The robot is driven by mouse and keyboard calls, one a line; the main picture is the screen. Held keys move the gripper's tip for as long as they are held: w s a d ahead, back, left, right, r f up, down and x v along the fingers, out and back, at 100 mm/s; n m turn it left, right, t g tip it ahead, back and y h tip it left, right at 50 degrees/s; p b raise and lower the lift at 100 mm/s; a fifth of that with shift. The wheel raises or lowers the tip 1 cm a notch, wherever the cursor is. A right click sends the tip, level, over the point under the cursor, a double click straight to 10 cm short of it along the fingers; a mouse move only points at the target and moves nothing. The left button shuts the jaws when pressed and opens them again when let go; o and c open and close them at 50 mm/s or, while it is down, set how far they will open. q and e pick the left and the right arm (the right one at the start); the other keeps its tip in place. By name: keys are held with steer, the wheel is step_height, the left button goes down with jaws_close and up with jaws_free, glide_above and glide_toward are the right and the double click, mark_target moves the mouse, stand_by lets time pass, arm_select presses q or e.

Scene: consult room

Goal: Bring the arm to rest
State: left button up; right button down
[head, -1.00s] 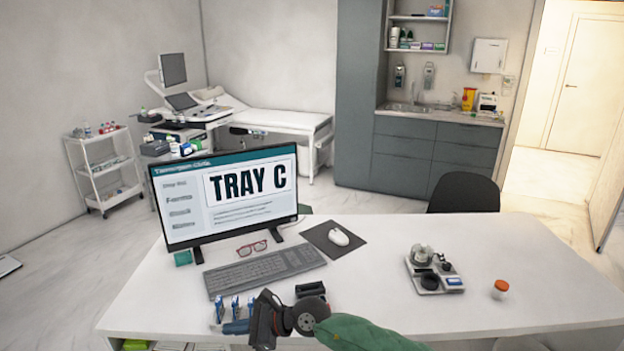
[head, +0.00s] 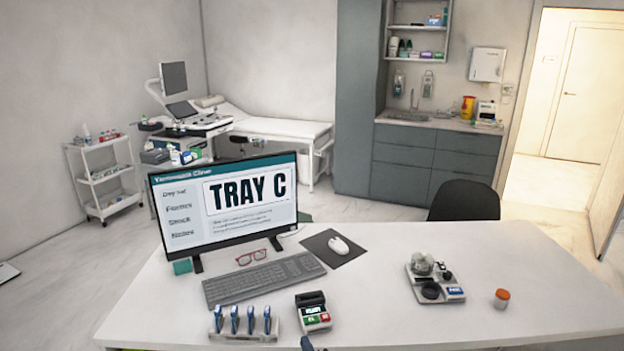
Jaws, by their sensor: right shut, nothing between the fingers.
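Only a small dark blue tip of my right gripper (head: 307,343) shows, at the bottom edge of the head view, near the front of the white desk (head: 400,310). It is shut and holds nothing. The rest of the right arm is out of frame. It is below the card terminal (head: 313,311) in the picture and apart from it. My left gripper is not in view.
A rack of several blue-handled tools (head: 243,335) stands left of the terminal. A monitor (head: 228,200) reading "TRAY C", keyboard (head: 262,279), red glasses (head: 251,257) and mouse (head: 339,245) are behind. A tray (head: 435,283) and orange-capped jar (head: 502,298) stand right. The desk's right front is clear.

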steer(key=s+d+f+m+g+h, duration=0.3)
steer(key=s+d+f+m, duration=0.25)
steer(key=f, duration=0.45)
steer(key=s+d+f+m+g+h, duration=0.3)
steer(key=s+d+f+m+g, duration=0.25)
steer(key=f, duration=0.45)
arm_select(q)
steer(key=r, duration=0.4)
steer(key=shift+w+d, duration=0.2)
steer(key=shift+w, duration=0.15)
arm_select(e)
steer(key=s+d+f+m+g, duration=0.2)
steer(key=s+f, duration=0.2)
steer(key=s, duration=0.4)
steer(key=s+d+f+m+g, duration=0.2)
steer(key=s+f, duration=0.3)
steer(key=s, duration=0.4)
steer(key=s+d+f+m+g+y, duration=0.1)
steer(key=s+d+f+m+g, duration=0.1)
steer(key=s, duration=0.7)
step_height(320, 180, down, 2)
steer(key=shift+d+f+g, duration=0.25)
steer(key=shift+d+g, duration=0.1)
steer(key=shift+g, duration=0.1)
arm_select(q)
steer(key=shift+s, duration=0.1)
arm_select(e)
steer(key=shift+s, duration=0.1)
